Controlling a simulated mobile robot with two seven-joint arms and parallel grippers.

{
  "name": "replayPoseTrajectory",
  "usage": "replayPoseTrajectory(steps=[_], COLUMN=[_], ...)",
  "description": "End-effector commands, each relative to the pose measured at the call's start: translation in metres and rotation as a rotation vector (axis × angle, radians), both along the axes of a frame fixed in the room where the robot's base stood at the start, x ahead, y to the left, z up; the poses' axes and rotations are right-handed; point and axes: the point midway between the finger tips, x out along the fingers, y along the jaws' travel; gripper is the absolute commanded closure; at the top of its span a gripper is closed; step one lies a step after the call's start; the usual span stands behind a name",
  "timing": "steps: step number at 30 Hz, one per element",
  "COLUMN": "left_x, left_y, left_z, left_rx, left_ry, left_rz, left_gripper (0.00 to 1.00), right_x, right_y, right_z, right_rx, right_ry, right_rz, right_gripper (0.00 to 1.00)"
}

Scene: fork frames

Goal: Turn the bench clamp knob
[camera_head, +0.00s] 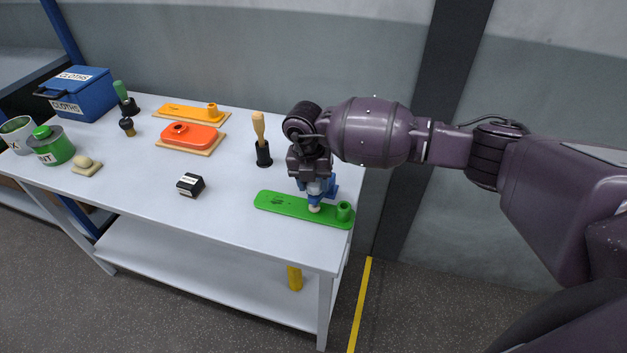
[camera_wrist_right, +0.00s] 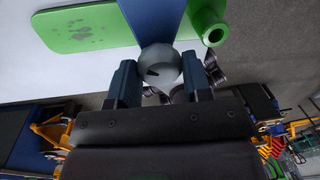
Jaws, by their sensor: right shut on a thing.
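The pale grey round knob (camera_wrist_right: 160,64) sits between the two fingers of my right gripper (camera_wrist_right: 162,78) in the right wrist view. My right gripper is shut on it. The blue clamp (camera_wrist_right: 153,18) lies behind the knob, across a green plate (camera_wrist_right: 85,28). In the head view my right gripper (camera_head: 314,200) reaches down over the green plate (camera_head: 280,205) near the table's right end. The knob (camera_head: 314,209) shows as a small pale spot there, and the gripper hides much of the blue clamp (camera_head: 333,191). My left gripper is not in view.
A black block (camera_head: 190,185) and a wooden-handled tool in a black holder (camera_head: 263,154) stand left of the green plate on the table (camera_head: 225,215). Orange parts (camera_head: 190,136), a blue cloths box (camera_head: 80,93) and a green-lidded jar (camera_head: 52,146) stand further left.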

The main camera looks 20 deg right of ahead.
Motion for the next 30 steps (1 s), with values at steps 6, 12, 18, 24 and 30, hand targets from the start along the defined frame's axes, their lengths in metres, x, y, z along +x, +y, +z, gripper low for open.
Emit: replayPoseTrajectory(steps=[6, 12, 18, 24, 30], left_x=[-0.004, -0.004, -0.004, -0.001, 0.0], left_y=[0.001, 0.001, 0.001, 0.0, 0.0], left_z=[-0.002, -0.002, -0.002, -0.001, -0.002], left_rx=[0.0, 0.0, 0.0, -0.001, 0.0], left_ry=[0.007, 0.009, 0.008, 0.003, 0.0], left_rz=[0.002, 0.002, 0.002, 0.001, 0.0], left_gripper=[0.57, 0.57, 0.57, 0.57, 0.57], right_x=[0.003, 0.002, 0.001, 0.001, 0.003], right_y=[-0.001, -0.001, 0.0, 0.0, 0.003], right_z=[0.004, 0.003, 0.002, 0.004, 0.029], right_rx=[0.0, 0.0, 0.0, 0.0, 0.001], right_ry=[-0.008, -0.006, -0.003, -0.002, -0.005], right_rz=[-0.002, -0.001, 0.0, 0.0, 0.0], right_gripper=[0.79, 0.37, 0.29, 0.29, 0.29])
